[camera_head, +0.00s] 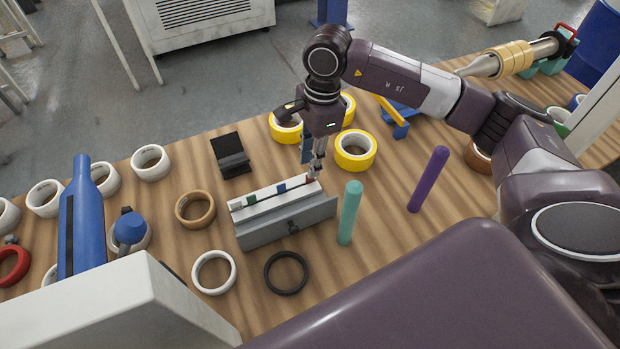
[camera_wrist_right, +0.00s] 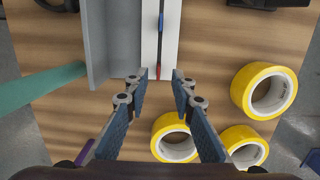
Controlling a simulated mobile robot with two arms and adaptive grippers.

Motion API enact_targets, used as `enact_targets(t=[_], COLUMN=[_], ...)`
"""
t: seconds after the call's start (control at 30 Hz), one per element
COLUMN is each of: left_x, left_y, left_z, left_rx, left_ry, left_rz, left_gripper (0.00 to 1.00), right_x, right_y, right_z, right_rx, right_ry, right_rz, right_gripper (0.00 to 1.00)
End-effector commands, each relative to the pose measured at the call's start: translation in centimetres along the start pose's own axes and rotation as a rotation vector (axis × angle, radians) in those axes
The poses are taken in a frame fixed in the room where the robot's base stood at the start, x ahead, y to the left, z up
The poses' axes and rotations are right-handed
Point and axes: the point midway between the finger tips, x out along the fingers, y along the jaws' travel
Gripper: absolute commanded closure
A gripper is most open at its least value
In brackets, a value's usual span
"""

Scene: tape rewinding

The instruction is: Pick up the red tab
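The red tab (camera_head: 311,180) sits at the right end of a white strip (camera_head: 268,194) on top of a grey box (camera_head: 285,224). A blue tab (camera_head: 281,187) and a green tab (camera_head: 251,201) sit farther left on the strip. My right gripper (camera_head: 316,174) points down at the strip's right end. In the right wrist view the red tab (camera_wrist_right: 160,73) shows between the fingertips of my right gripper (camera_wrist_right: 162,76), with gaps at both sides. The fingers are apart and hold nothing. My left gripper is not in view.
Yellow tape rolls (camera_head: 356,151) lie behind and right of the box.

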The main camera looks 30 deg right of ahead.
Motion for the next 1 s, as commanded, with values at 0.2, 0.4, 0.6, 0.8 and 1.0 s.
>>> enact_targets(t=[0.2,0.4,0.6,0.8,1.0], left_x=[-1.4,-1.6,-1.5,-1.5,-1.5], left_y=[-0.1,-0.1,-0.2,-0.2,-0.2], left_z=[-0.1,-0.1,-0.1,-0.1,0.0], left_rx=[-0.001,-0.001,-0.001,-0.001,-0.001], left_ry=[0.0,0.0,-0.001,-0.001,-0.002], left_rz=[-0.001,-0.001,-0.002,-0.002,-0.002], left_gripper=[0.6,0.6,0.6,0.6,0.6], right_x=[3.1,4.3,4.3,4.3,4.3], right_y=[0.3,0.2,0.2,0.2,0.2], right_z=[-0.5,-0.5,-0.5,-0.5,-0.5], right_rx=[0.001,-0.001,-0.001,0.0,0.0], right_ry=[0.001,0.0,0.001,0.001,0.001], right_rz=[0.005,0.0,0.0,0.0,0.0], right_gripper=[0.77,0.77,0.8,1.0,1.0])
